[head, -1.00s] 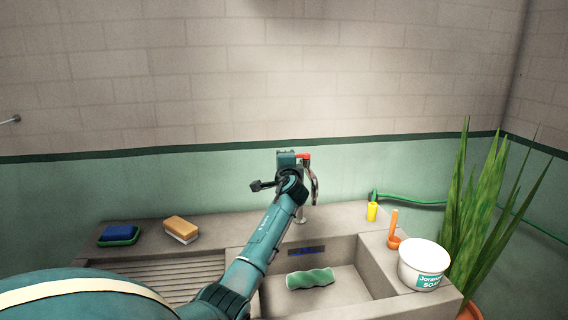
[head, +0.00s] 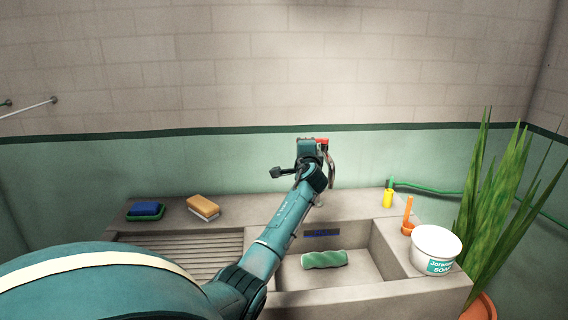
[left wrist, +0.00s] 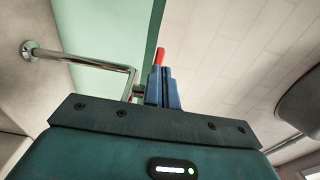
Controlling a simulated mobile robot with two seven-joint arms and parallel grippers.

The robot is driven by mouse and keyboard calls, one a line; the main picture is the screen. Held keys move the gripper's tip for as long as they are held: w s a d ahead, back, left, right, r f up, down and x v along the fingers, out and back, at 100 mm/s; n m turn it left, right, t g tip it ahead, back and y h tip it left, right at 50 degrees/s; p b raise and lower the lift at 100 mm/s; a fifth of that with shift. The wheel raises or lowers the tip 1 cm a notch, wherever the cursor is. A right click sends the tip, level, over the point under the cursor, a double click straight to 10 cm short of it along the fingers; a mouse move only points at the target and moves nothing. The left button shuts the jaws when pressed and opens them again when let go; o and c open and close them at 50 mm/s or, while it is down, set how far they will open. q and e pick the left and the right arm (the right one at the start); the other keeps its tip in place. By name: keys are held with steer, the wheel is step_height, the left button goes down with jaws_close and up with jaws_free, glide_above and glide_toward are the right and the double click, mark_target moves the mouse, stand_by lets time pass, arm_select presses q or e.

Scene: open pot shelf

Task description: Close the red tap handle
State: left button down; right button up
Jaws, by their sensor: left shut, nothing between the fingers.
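The red tap handle (head: 322,141) shows at the top of the chrome tap (head: 332,168) at the back of the sink, just right of my left gripper (head: 308,148). My arm hides part of the tap. In the left wrist view the red handle (left wrist: 160,56) sticks up beyond the blue fingertips of my left gripper (left wrist: 163,86), which are together and empty. The chrome spout (left wrist: 85,60) runs off to the left there. I cannot tell whether the fingers touch the handle. My right gripper is in neither view.
A green bottle (head: 324,259) lies in the sink basin. A white soap tub (head: 434,249), an orange brush (head: 407,220) and a yellow hose end (head: 388,198) stand on the right. Sponges (head: 203,207) lie on the left ledge. A plant (head: 490,200) stands at far right.

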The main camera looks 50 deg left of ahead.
arm_select(q)
steer(key=s+d, duration=0.2)
steer(key=s, duration=0.8)
steer(key=shift+s+f, duration=0.1)
steer(key=s+d+f+n+g+h, duration=0.1)
steer(key=s+d+f+h, duration=0.35)
steer(key=d+f, duration=0.65)
steer(key=s+d+f+n+g+h, duration=0.15)
steer(key=s+d+f+h, duration=0.35)
steer(key=d+f, duration=0.6)
steer(key=s+d+f+n+g+h, duration=0.2)
steer(key=s+d+h, duration=0.1)
steer(key=s+d, duration=0.65)
steer(key=s+d+f+n+g+h, duration=0.1)
steer(key=s+d+f+g+h, duration=0.15)
steer(key=s+d, duration=0.65)
steer(key=w+d+f+t+h, duration=0.2)
steer(key=w+d+f+t, duration=0.2)
steer(key=w+f+t, duration=0.1)
steer(key=shift+d+f+m+t+h, duration=0.35)
steer(key=shift+f+m+t, duration=0.1)
steer(key=shift+f+t, duration=0.25)
